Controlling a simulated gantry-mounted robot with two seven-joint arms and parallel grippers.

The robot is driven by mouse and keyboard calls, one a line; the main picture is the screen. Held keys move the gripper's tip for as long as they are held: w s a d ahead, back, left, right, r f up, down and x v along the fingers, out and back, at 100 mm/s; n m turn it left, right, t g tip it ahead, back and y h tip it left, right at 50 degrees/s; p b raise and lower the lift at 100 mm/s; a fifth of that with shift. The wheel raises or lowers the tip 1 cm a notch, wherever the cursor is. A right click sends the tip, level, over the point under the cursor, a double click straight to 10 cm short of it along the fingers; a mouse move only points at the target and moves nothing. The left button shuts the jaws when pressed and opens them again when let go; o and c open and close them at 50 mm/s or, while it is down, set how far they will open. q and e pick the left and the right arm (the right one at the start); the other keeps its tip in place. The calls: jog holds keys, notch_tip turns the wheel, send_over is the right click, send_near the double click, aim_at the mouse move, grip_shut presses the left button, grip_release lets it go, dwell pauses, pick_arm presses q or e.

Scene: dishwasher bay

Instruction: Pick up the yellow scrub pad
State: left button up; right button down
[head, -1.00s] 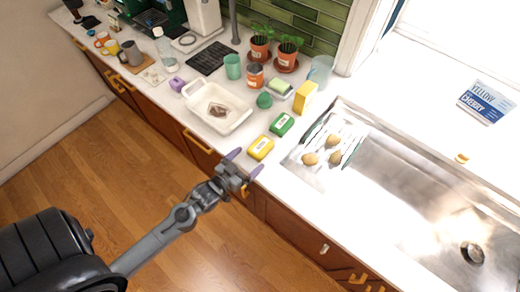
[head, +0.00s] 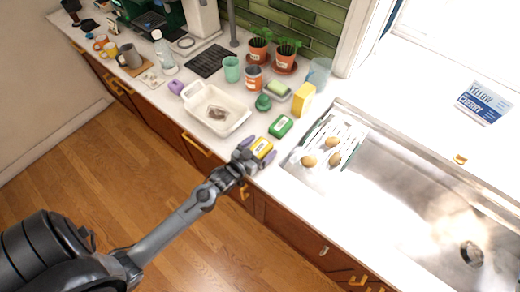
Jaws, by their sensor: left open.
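The yellow scrub pad (head: 262,148), a small block with a pale label, lies on the white counter near its front edge, left of the sink. My left gripper (head: 257,150) is open, with one purple-tipped finger on each side of the pad. I cannot tell whether the fingers touch it. The fingers hide part of the pad's near end and sides. My right gripper is out of view.
A green pad (head: 281,126) lies just behind the yellow one. A white basin (head: 236,122) stands to the left. The steel sink (head: 385,165) with several potato-like items is to the right. A yellow box (head: 303,99) stands farther back.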

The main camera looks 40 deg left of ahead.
pick_arm(q)
jog(key=shift+c, duration=0.4)
jog(key=c, duration=1)
jog(key=shift+o, duration=0.2)
jog(key=shift+r, duration=0.15)
